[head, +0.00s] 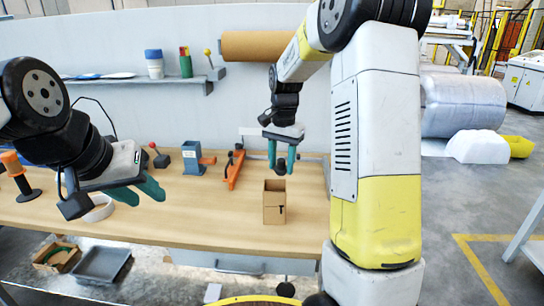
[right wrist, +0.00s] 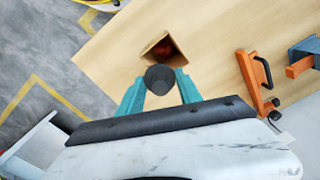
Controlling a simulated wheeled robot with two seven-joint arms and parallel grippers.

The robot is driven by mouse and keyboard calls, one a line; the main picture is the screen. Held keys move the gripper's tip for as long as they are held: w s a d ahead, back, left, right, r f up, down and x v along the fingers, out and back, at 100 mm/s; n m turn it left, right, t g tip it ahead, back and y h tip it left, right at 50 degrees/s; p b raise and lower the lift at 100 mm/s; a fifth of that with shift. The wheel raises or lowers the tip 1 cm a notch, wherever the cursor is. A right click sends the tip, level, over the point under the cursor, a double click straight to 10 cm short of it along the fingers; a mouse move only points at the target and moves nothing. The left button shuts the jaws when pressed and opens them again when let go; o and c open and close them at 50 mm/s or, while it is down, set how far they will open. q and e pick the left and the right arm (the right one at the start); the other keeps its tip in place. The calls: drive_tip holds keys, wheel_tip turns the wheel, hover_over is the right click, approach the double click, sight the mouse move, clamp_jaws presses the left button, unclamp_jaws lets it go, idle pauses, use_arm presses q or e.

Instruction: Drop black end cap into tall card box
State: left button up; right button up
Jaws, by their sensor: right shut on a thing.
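The black end cap (head: 281,166) is held between the teal fingers of my right gripper (head: 282,160), above the tall card box. In the right wrist view the cap (right wrist: 161,78) sits between the fingertips. The tall card box (head: 274,206) stands upright and open-topped on the wooden table, just below the cap and apart from it. In the right wrist view the box opening (right wrist: 150,50) lies just beyond the cap, with something reddish inside. My left gripper (head: 138,190) is open and empty, over the table's left part.
The wooden table (head: 225,226) is clear around the box. An orange clamp tool (head: 234,170) and a blue-grey vice (head: 193,158) stand behind and left. A white ring (head: 98,212) lies near my left gripper. A brown roll (head: 262,46) hangs on the back panel.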

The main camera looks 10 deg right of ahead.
sight(282, 160)
drive_tip(key=o, duration=1.4)
drive_tip(key=shift+r, duration=0.15)
wheel_tip(282, 160, up, 7)
drive_tip(key=shift+f, duration=0.1)
drive_tip(key=shift+d+r, duration=0.1)
drive_tip(key=shift+r, duration=0.25)
drive_tip(key=shift+s, duration=0.1)
